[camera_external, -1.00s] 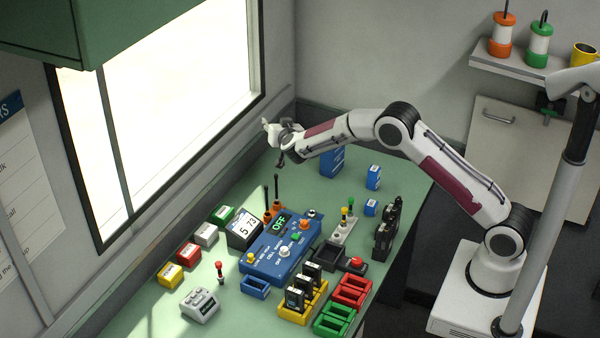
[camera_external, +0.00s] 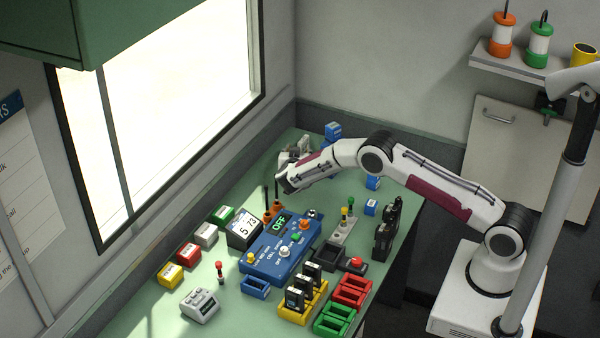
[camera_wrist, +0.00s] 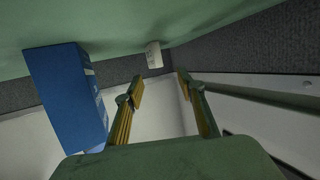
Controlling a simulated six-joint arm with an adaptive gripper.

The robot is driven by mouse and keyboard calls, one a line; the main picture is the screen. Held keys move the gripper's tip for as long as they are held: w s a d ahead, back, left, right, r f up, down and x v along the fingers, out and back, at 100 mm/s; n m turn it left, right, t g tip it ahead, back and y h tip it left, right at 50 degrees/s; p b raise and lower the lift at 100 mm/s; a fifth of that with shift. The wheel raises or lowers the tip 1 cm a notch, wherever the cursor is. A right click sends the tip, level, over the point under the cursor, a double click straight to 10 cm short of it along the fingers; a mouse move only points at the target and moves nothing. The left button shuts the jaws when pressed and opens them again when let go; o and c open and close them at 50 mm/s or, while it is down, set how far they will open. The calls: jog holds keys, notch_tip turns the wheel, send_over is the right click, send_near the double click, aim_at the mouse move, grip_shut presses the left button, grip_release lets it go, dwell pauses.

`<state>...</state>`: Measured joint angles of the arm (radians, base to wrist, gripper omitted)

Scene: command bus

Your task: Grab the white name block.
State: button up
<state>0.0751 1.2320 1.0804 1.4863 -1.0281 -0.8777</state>
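A small white block (camera_wrist: 153,55) sits on the green table in the wrist view, near the grey wall strip and beyond my fingertips. Its lettering is too small to read. A white block (camera_external: 206,234) also stands between the red and green blocks by the window in the external view. I cannot tell whether these are the same block. My gripper (camera_external: 287,168) is over the back of the table. In the wrist view its fingers (camera_wrist: 160,86) are apart with nothing between them.
A tall blue box (camera_wrist: 68,95) stands left of the fingers in the wrist view; its top shows behind my arm in the external view (camera_external: 333,130). A blue control panel (camera_external: 283,248), dark upright rods (camera_external: 276,190) and colored trays (camera_external: 352,291) crowd the table's middle and front.

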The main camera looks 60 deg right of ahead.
aim_at(302, 140)
jog(key=shift+x, duration=1.3)
jog(key=shift+d, duration=0.1)
jog(key=shift+w+d+f, duration=0.1)
jog(key=shift+d, duration=0.6)
jog(key=shift+w+d+f, duration=0.1)
jog(key=shift+d, duration=0.6)
jog(key=shift+x, duration=1.1)
grip_shut()
